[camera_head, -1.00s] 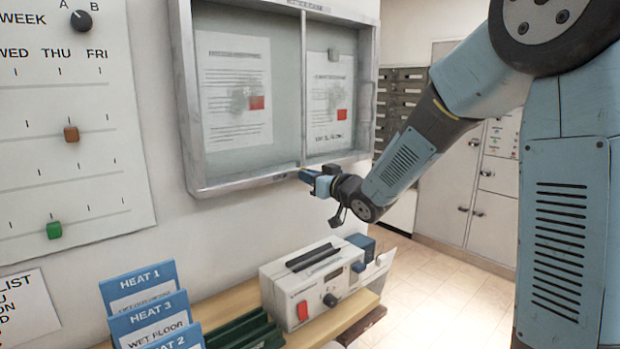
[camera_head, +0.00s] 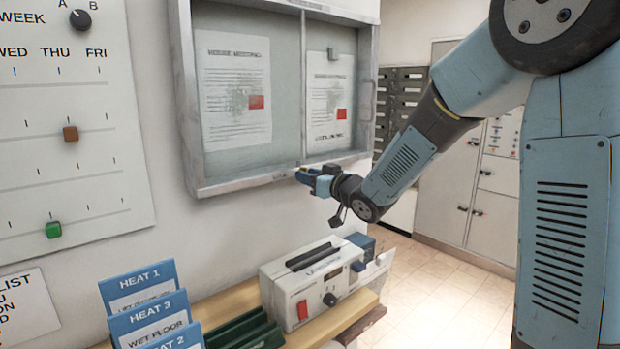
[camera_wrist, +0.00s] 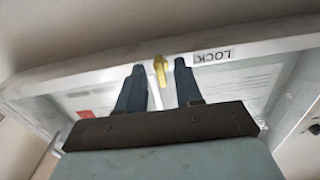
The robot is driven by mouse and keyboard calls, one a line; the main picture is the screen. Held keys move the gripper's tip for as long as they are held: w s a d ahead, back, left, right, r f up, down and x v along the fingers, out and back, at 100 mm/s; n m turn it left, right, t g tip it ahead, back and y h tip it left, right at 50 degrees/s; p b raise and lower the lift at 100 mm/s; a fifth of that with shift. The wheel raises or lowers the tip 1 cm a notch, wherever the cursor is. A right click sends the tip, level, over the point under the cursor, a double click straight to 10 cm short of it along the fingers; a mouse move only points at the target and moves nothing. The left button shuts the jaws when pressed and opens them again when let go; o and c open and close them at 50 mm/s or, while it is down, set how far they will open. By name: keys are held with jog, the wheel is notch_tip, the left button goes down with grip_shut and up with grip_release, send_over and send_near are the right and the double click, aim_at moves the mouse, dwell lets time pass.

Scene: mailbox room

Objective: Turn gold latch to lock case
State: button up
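The notice case (camera_head: 246,183) hangs on the wall with its grey frame and two papers behind the front. In the wrist view, the gold latch (camera_wrist: 160,70) sits on the case's pale frame edge (camera_wrist: 110,63), with its tab pointing toward my gripper. A LOCK label (camera_wrist: 213,55) is to the right of the latch. My gripper (camera_wrist: 159,72) is open, with one dark finger on each side of the latch and gaps visible on both sides.
Below the case, a white device (camera_head: 315,283) with a red switch stands on a wooden shelf (camera_head: 235,299). Blue cards (camera_head: 148,310) and a green tray (camera_head: 243,330) are to its left. A slider panel (camera_head: 65,130) is on the left wall. The air below the case is clear.

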jog(key=v, duration=1.3)
jog(key=shift+s+d, duration=0.25)
jog(key=s+d+m+h, duration=0.5)
jog(key=d+m+h, duration=0.1)
jog(key=d+h, duration=0.6)
jog(key=s+d+f+m+g, duration=0.1)
jog(key=s+g, duration=0.3)
jog(key=s, duration=0.5)
jog(key=s+d+f+m+g, duration=0.1)
jog(key=s+g, duration=0.3)
jog(key=s, duration=0.6)
jog(key=shift+s+d, duration=0.3)
jog(key=shift+d, duration=0.25)
jog(key=shift+f, duration=0.1)
